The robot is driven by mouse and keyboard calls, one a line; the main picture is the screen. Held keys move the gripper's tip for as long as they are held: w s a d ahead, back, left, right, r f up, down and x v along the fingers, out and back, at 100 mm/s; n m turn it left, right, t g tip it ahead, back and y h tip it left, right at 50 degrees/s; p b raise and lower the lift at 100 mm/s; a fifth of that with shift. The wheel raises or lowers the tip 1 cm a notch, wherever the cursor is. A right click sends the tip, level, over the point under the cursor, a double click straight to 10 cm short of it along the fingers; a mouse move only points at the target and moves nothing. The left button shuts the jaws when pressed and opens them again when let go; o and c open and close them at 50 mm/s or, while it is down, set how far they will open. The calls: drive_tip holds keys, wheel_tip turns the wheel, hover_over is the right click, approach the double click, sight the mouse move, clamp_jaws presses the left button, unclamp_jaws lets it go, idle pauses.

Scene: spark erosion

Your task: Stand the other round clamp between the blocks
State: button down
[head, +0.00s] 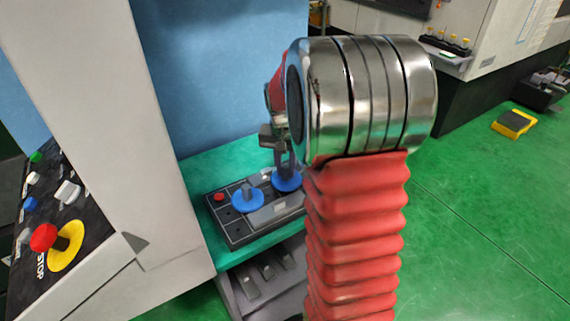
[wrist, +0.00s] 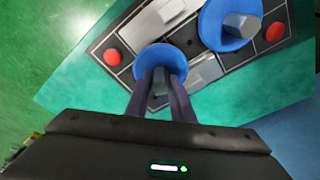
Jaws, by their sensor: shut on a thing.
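My gripper (wrist: 160,88) is shut on the grey stem of a round clamp with a blue disc (wrist: 162,60). In the head view this clamp (head: 287,181) is upright at or just above the far side of the black plate (head: 240,236); I cannot tell whether it touches. The other blue round clamp (head: 248,201) stands nearer on the plate; it also shows in the wrist view (wrist: 228,28). A silver block (head: 272,212) lies along the plate's near side. The wrist view shows silver blocks (wrist: 143,27) on the plate. My wrist hides part of the gripper in the head view.
The plate has red knobs (wrist: 112,57) near its ends and lies on a teal bench top (head: 215,158). A blue wall (head: 220,70) rises behind. A pale panel with an emergency stop (head: 43,237) is at left. Green floor at right is open, apart from a yellow-edged block (head: 514,124).

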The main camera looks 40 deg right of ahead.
drive_tip(key=shift+f, duration=0.35)
drive_tip(key=c, duration=1.5)
unclamp_jaws()
drive_tip(key=shift+o, duration=0.2)
drive_tip(key=shift+f, duration=0.1)
drive_tip(key=shift+r, duration=5.55)
